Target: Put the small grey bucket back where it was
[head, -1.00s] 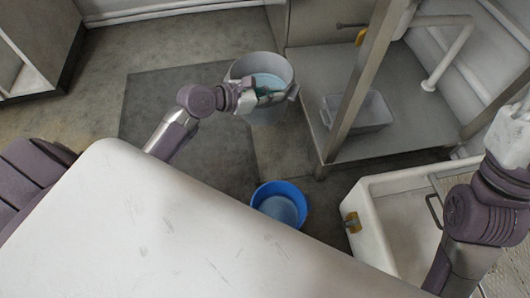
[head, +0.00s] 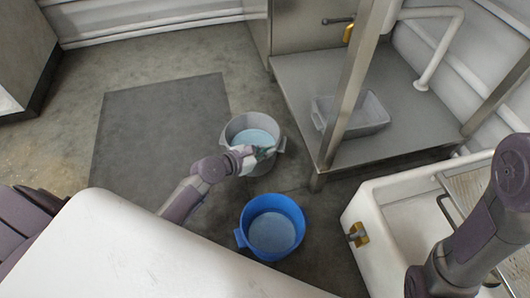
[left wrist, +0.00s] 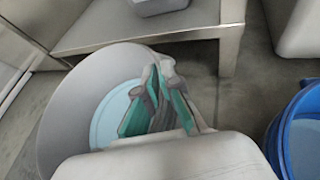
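The small grey bucket (head: 235,124) is round and upright, with a pale blue inside. It is low over or on the floor near the dark floor patch's right edge; I cannot tell whether its base touches. My left gripper (head: 266,154) is at its near right rim. In the left wrist view, the teal-padded fingers (left wrist: 158,72) come together at the rim of the bucket (left wrist: 75,105), shut on its edge. The fingers and wrist hide part of the rim. My right gripper is outside the views; only its arm shows at the right.
A blue bucket (head: 272,205) stands close on the near side, also at the right of the left wrist view (left wrist: 300,125). A metal table (head: 300,85) with a grey basin (head: 368,113) is to the right. A white sink (head: 385,200) is nearer. The dark floor patch (head: 150,140) is clear.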

